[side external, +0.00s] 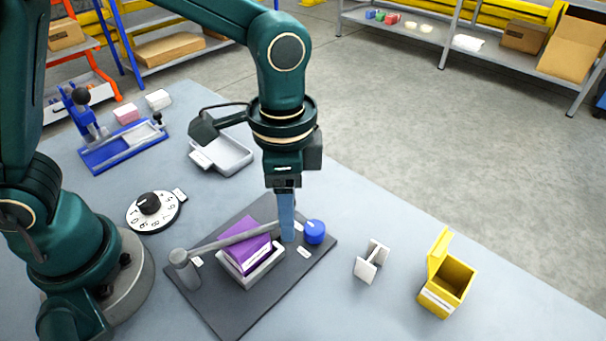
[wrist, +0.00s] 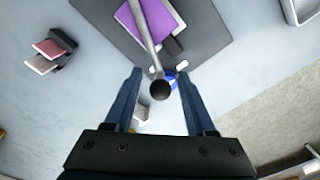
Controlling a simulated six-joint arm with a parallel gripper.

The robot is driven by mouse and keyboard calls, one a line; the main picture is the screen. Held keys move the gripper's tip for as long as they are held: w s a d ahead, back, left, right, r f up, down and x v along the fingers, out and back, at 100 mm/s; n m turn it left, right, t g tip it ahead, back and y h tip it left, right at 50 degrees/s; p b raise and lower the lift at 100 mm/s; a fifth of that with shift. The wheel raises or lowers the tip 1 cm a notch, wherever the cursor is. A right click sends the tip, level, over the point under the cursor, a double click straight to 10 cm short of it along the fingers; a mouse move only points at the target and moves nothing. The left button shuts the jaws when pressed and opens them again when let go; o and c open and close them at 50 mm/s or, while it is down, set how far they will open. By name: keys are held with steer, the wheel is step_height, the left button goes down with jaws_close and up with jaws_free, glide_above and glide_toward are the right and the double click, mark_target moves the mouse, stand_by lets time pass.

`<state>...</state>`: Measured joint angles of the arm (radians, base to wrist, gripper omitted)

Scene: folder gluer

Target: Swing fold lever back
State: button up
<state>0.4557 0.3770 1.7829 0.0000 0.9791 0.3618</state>
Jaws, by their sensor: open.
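The fold lever (side external: 235,236) is a grey bar reaching from a round pivot post (side external: 183,268) across a purple folded piece (side external: 243,243) in a light tray (side external: 252,275). In the wrist view the lever (wrist: 146,35) ends in a dark ball knob (wrist: 160,90), which appears between my fingers. My gripper (side external: 287,237) points down at the lever's free end, beside a blue round knob (side external: 314,232). In the wrist view my gripper (wrist: 160,72) is open, with a gap on each side of the lever. Contact with the knob cannot be told. The fingers hide the lever's end in the side view.
The dark base plate (side external: 210,312) carries the lever. A dial (side external: 153,212), a grey tray (side external: 225,155) and a blue press (side external: 122,145) lie to the left and behind.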

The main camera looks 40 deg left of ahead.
jaws_close()
steer(key=shift+r, duration=0.1)
stand_by(1.2)
